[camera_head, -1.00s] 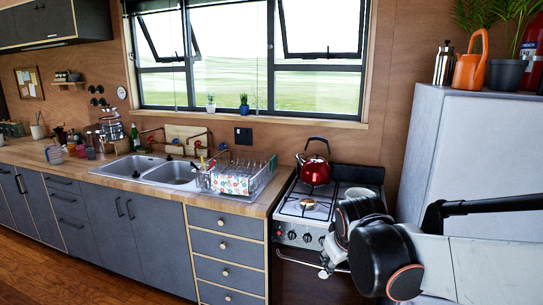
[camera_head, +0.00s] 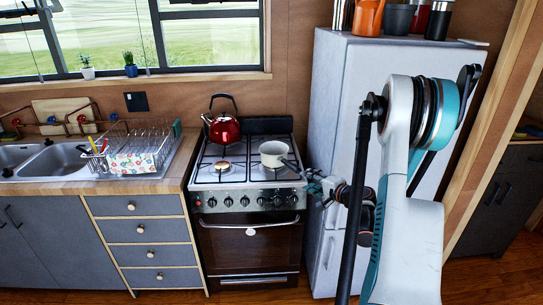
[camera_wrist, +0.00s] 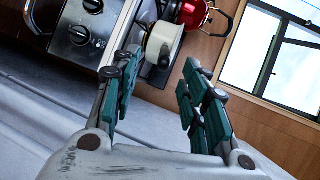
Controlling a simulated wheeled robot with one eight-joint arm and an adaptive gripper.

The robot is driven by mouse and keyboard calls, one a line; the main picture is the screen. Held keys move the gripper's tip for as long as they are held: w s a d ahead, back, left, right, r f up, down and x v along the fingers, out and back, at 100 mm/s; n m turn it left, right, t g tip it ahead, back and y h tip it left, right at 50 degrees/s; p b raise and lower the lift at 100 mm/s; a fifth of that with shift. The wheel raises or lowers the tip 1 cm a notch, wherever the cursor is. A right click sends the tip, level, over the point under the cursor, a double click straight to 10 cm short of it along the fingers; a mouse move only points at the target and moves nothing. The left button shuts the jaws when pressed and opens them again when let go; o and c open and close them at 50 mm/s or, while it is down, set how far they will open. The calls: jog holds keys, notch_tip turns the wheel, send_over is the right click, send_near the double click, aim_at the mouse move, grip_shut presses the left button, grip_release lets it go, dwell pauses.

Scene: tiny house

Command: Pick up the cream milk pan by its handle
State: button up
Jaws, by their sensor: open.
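The cream milk pan (camera_head: 272,153) stands upright on the right side of the stove top (camera_head: 232,188). Its dark handle (camera_head: 290,165) points toward the front right, toward my gripper (camera_head: 315,184). My gripper is at the stove's front right corner, close to the handle but apart from it. In the wrist view the pan (camera_wrist: 163,41) shows beyond the open, empty fingers of my gripper (camera_wrist: 162,66). Its handle shows there near the pan's lower edge, partly in the gap between the fingertips.
A red kettle (camera_head: 223,128) stands on the back left burner. A tall pale fridge (camera_head: 345,110) stands right of the stove, close to my arm. A dish rack (camera_head: 135,150) is on the counter to the left. The floor before the stove is clear.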

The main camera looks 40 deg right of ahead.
aim_at(295, 167)
jog(key=shift+m+t, duration=0.4)
jog(key=shift+m, duration=0.2)
jog(key=shift+d+r+b+x, duration=0.1)
jog(key=shift+d+b+x, duration=0.35)
jog(key=shift+x, duration=1.75)
jog(key=shift+d+r+b+x, duration=0.1)
jog(key=shift+d+b+x, duration=0.4)
jog(key=shift+x, duration=1.7)
jog(key=shift+d+r+b+x, duration=0.1)
jog(key=shift+d+b+x, duration=0.35)
jog(key=shift+x, duration=1.75)
jog(key=shift+c, duration=0.6)
grip_shut()
